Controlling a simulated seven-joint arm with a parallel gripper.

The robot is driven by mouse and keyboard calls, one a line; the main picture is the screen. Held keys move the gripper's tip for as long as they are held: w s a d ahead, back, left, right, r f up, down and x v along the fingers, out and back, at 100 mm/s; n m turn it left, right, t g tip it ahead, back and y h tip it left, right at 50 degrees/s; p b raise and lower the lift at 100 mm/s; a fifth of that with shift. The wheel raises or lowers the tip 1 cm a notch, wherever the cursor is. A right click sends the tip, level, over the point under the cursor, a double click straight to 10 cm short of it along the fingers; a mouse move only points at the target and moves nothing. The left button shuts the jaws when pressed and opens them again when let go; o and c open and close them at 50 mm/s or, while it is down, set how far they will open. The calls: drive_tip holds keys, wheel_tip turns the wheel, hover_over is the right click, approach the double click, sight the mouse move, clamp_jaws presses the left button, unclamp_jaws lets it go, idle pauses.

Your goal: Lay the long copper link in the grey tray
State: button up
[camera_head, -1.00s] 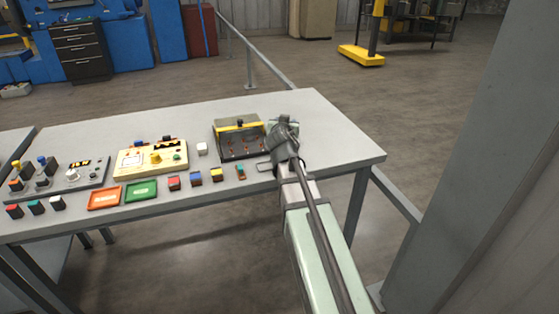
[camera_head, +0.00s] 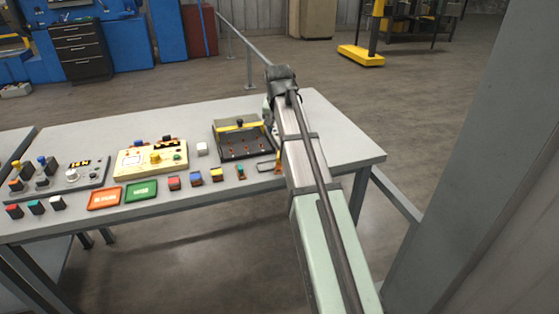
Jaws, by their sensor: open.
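A small grey rectangular outline (camera_head: 267,166) lies at the table's front edge, beside my arm; it may be the grey tray, but it is too small to be sure. A short copper-orange piece (camera_head: 278,166) shows at its right end, partly behind my arm. I cannot tell if it is the long copper link. A dark box (camera_head: 230,151) with a yellow bar and small reddish-copper marks stands just behind and to the left. My arm reaches over the table's right part, with its wrist above and behind the box's right side. The gripper's fingers are hidden behind the arm.
The grey table's right end (camera_head: 345,150) is clear.

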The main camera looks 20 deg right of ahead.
hover_over(279, 159)
drive_tip(key=shift+n, duration=0.4)
drive_tip(key=f, duration=0.8)
drive_tip(key=shift+s+d+f, duration=0.15)
drive_tip(key=shift+s, duration=0.1)
drive_tip(key=shift+w+x, duration=0.1)
drive_tip(key=shift+x, duration=1.25)
drive_tip(key=shift+w+x, duration=0.15)
drive_tip(key=shift+x, duration=1.15)
drive_tip(key=shift+c, duration=0.5)
clamp_jaws()
